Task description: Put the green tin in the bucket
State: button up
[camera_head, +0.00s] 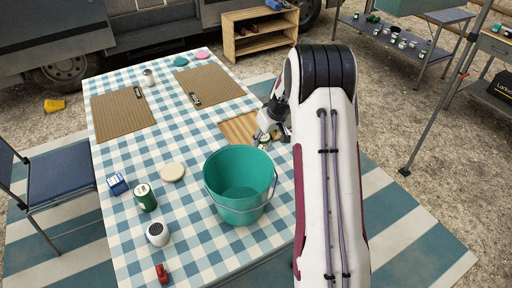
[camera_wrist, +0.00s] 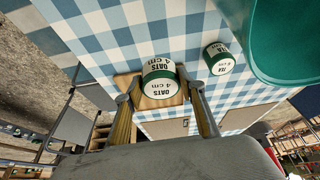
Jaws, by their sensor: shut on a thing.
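My gripper (camera_head: 268,128) is at the wooden board, behind the bucket. In the wrist view its fingers (camera_wrist: 164,88) are shut on a green-and-white tin labelled OATS (camera_wrist: 158,72). A smaller green-and-white tin (camera_wrist: 217,57) stands on the cloth between the held tin and the bucket. A bit of a green-and-white tin (camera_head: 264,141) shows below my gripper in the head view; I cannot tell which one. Another green tin (camera_head: 145,198) stands upright at the table's left. The teal bucket (camera_head: 240,212) is open and upright at the right; its edge shows in the wrist view (camera_wrist: 288,45).
The checked table (camera_head: 195,248) also holds a blue box (camera_head: 117,184), a cream disc (camera_head: 172,172), a white-topped container (camera_head: 158,233) and a red object (camera_head: 162,273). Two brown mats (camera_head: 122,115) lie farther back. The wooden board (camera_head: 238,128) lies beside my gripper.

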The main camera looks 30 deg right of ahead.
jog(key=s+a+r+n+y, duration=0.2)
jog(key=s+a+r+n, duration=0.1)
jog(key=s+r+n, duration=0.55)
jog(key=s+a+n+g+y, duration=0.2)
jog(key=a+n, duration=0.4)
jog(key=a, duration=1.2)
jog(key=shift+s+r+g, duration=0.4)
jog(key=shift+s+g, duration=0.3)
jog(key=shift+s, duration=0.2)
jog(key=shift+f, duration=2)
jog(key=shift+f, duration=0.1)
jog(key=shift+f, duration=1.9)
jog(key=shift+f, duration=0.6)
jog(key=o, duration=0.9)
jog(key=shift+o, duration=0.2)
